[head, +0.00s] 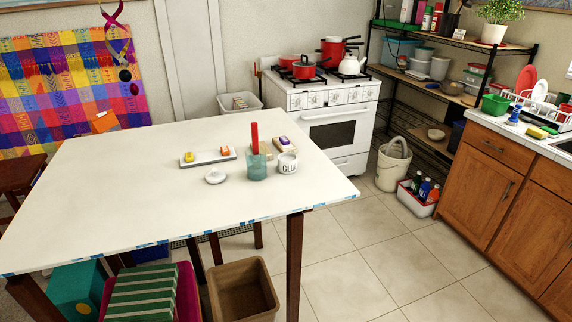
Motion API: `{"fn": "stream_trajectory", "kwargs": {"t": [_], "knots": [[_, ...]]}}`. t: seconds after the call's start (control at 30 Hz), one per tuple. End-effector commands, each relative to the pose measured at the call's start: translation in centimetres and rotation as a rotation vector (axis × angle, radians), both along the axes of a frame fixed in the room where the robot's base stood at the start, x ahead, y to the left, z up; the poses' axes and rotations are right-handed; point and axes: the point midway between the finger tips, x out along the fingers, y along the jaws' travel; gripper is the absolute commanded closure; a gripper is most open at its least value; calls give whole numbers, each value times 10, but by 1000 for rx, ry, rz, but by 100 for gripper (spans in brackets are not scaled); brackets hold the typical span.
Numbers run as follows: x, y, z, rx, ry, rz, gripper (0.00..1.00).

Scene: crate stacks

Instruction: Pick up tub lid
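A small round white lid (215,177) lies on the white table (130,205), with a small raised part on top. To its right stands a teal cup (256,170) with a red stick-like thing upright in it. Right of the cup is a white tub (288,165) with dark lettering that seems to read "GLU". The lid is apart from the cup and the tub. My gripper is not in view.
A white tray (207,160) with a yellow and an orange piece lies behind the lid. A beige block (280,148) with purple on it lies behind the tub. The table's left and front are clear. A brown bin (243,290) stands below the front edge.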

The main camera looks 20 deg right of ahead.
Motion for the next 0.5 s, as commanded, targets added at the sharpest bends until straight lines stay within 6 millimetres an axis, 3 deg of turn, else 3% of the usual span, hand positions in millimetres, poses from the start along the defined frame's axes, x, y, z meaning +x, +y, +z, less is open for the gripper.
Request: {"fn": "stream_trajectory", "kwargs": {"t": [0.07,0.5], "knots": [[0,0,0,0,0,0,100],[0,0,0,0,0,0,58]]}}
